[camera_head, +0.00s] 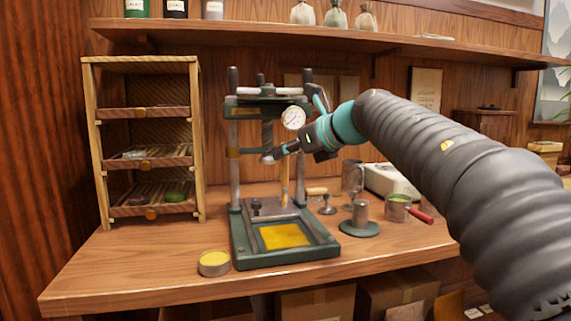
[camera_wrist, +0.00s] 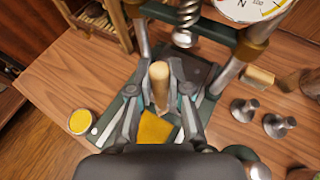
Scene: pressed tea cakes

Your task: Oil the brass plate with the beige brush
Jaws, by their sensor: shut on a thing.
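My gripper (camera_head: 289,150) is shut on an upright beige brush (camera_head: 284,182), in front of the press. In the wrist view the brush's round beige top (camera_wrist: 158,73) shows between the two fingers (camera_wrist: 160,92). Its lower end is hard to make out, and I cannot tell whether it touches anything. The yellow brass plate (camera_head: 284,236) lies flat in the dark green press base (camera_head: 243,257). In the wrist view the plate (camera_wrist: 156,130) is partly hidden by the fingers, just below the brush.
A round tin with yellow contents (camera_head: 213,264) stands left of the press. Press columns (camera_head: 235,180) and a dial gauge (camera_head: 293,118) are close to my gripper. Metal pieces (camera_head: 360,215) and a red-handled cup (camera_head: 398,207) stand right. A wooden rack (camera_head: 104,150) stands left.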

